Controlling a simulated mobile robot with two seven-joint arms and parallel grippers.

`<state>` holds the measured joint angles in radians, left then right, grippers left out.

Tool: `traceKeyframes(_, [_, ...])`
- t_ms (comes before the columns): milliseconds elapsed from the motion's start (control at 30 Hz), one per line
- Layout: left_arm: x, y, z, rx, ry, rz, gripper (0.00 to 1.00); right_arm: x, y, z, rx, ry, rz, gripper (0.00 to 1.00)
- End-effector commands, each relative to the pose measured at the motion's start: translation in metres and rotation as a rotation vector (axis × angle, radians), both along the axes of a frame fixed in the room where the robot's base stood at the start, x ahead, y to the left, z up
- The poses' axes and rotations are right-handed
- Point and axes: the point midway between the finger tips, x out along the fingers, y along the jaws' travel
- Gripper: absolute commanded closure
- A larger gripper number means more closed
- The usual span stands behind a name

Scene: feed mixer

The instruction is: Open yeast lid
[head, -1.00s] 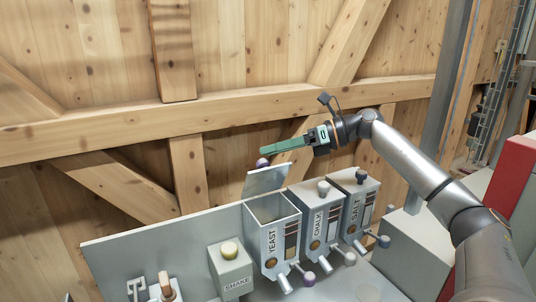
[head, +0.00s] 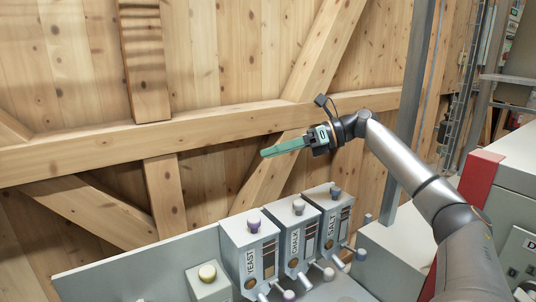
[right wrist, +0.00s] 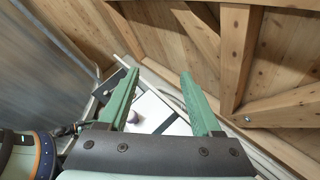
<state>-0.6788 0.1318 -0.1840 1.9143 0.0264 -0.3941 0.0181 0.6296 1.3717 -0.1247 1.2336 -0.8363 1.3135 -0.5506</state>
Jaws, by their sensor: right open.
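The yeast box (head: 249,261) is a grey dispenser, leftmost of three. My left gripper is not in view.
Boxes marked chalk (head: 298,246) and salt (head: 333,229), each with a top knob, stand right of the yeast box. A timber wall (head: 220,70) rises behind. The air around the gripper is clear.

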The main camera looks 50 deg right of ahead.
Motion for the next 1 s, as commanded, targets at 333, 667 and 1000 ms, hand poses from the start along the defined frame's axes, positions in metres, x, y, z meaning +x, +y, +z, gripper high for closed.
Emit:
traceKeyframes(333, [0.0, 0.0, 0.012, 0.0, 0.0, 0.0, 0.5, -0.009, -0.017, 0.014, -0.001, 0.001, 0.0, 0.34])
traceKeyframes(667, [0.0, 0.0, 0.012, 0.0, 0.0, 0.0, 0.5, -0.01, -0.019, 0.014, 0.0, 0.0, 0.0, 0.34])
traceKeyframes(1000, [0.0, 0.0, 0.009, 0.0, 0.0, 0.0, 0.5, -0.016, -0.026, 0.016, -0.001, 0.0, -0.002, 0.34])
